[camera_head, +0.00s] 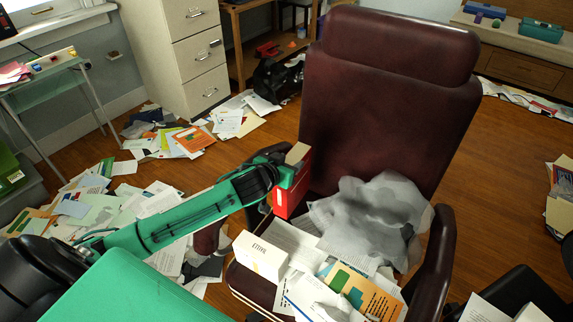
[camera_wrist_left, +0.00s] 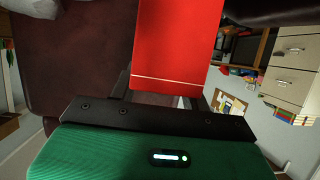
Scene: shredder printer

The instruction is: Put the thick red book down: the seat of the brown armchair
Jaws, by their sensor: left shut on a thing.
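The thick red book (camera_head: 287,200) is held upright by my left gripper (camera_head: 280,178), over the left side of the brown armchair (camera_head: 385,100). The book (camera_wrist_left: 178,45) fills the upper middle of the left wrist view, between the dark fingers of the shut gripper. Whether the book touches the armchair cannot be told. The armchair's seat (camera_head: 250,284) is largely covered by papers, a white box (camera_head: 260,257) and a crumpled grey sheet (camera_head: 370,215). My right gripper is not in view.
Loose papers (camera_head: 190,139) litter the floor at the left and around the chair. A filing cabinet (camera_head: 185,50) stands behind at the left, beside a small glass table (camera_head: 50,85). The armchair's right armrest (camera_head: 432,265) bounds the seat. Wooden floor (camera_head: 500,150) at the right is mostly clear.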

